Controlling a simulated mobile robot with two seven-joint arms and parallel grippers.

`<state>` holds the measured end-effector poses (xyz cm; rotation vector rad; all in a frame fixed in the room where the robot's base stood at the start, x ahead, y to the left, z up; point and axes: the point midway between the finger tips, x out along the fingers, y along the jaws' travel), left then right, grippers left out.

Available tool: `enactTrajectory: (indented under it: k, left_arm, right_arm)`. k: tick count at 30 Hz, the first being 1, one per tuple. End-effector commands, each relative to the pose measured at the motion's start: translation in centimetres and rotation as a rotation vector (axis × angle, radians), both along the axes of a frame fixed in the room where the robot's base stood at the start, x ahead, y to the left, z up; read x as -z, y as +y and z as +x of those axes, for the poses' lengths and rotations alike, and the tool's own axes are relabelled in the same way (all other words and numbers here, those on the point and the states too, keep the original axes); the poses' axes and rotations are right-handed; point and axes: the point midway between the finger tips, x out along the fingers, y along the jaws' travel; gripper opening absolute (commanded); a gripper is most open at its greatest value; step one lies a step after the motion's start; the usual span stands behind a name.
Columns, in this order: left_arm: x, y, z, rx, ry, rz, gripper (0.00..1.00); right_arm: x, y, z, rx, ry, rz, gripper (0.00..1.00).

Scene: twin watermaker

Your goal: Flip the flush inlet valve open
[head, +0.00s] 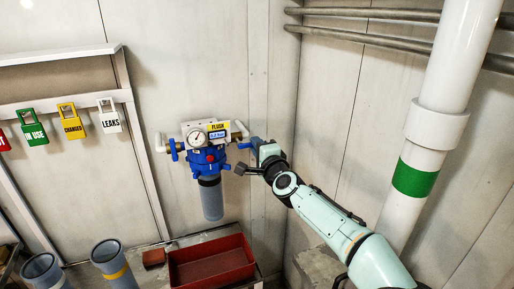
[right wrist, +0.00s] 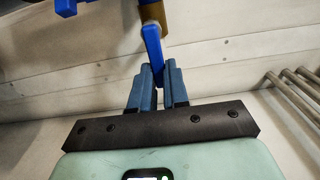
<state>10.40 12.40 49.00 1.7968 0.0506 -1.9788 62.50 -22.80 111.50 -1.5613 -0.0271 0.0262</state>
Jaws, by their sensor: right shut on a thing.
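The flush unit (head: 206,150) is on the back wall, with a blue head, a round gauge (head: 197,136), a yellow FLUSH label (head: 217,126) and a grey canister (head: 211,200) below. A blue valve handle (head: 174,149) hangs on its left side. My right gripper (head: 250,145) is at the right-hand valve (head: 238,132). In the right wrist view, the jaws (right wrist: 157,88) are shut on that valve's blue handle (right wrist: 152,42), whose lower end is between the fingers. The handle runs nearly in line with the fingers. I cannot tell which valve is the inlet. My left gripper is not in view.
A red tray (head: 210,268) and grey cylinders (head: 112,264) stand below the unit. Coloured lock tags (head: 72,122) hang at the left. A white pipe (head: 425,130) with a green band stands at the right, near my right arm. Pipes (head: 370,30) run along the upper right wall.

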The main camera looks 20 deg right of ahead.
Motion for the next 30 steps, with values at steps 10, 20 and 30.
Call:
enactTrajectory:
  k: [10, 20, 30]
  left_arm:
    - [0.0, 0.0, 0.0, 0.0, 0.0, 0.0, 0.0]
    - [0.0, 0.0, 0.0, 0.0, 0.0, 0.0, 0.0]
    - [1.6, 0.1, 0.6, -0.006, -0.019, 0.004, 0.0]
  right_arm:
    - [-0.1, 0.0, 0.0, 0.0, -0.001, 0.011, 0.0]
    - [0.0, 0.0, 0.0, 0.0, 0.0, 0.008, 0.26]
    - [0.2, -0.1, -2.9, 0.001, -0.001, 0.006, 0.26]
